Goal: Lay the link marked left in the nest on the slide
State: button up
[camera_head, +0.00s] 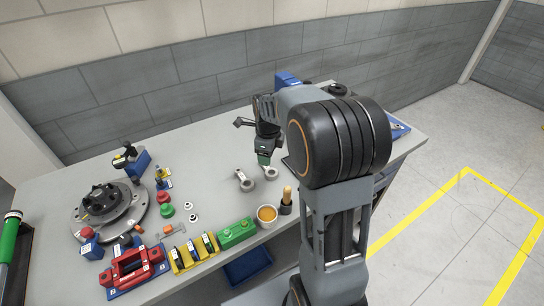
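Two small grey metal links lie on the grey bench in front of my arm. One link (244,181) is on the left and the other link (270,173) is just right of it; their markings are too small to read. My gripper (264,158) points down close above and behind the right link, and I cannot tell whether they touch. Its fingers are too small and dark to tell open from shut. A red fixture on a blue base (133,268) stands at the bench's front left; I cannot tell whether it is the slide with the nest.
A round dark turntable fixture (110,213) stands at left. Yellow blocks (194,252), a green block (237,233), an orange-filled cup (267,215) and a wooden-handled brush (287,199) line the front edge. Red and green knobs (166,204) stand mid-left.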

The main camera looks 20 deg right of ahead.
aim_at(271, 171)
jog(key=w+d+f+m+b, duration=0.1)
jog(key=f+m+b, duration=0.1)
jog(key=f, duration=0.3)
jog(key=w+d+f+m+b, duration=0.1)
jog(key=f+m, duration=0.2)
jog(key=f, duration=0.2)
jog(key=w+d+f+m+g+b, duration=0.1)
jog(key=w+f+m+b, duration=0.1)
jog(key=f+m, duration=0.1)
jog(key=shift+d+f+b, duration=0.15)
jog(key=shift+f+b, duration=0.2)
jog(key=shift+f, duration=0.55)
jog(key=shift+c, duration=0.2)
jog(key=shift+r, duration=0.1)
jog(key=c, duration=0.6)
jog(key=shift+r+p, duration=0.8)
jog(key=shift+r, duration=0.25)
jog(key=shift+r, duration=0.1)
jog(key=shift+r+p, duration=1)
jog(key=shift+r, duration=0.35)
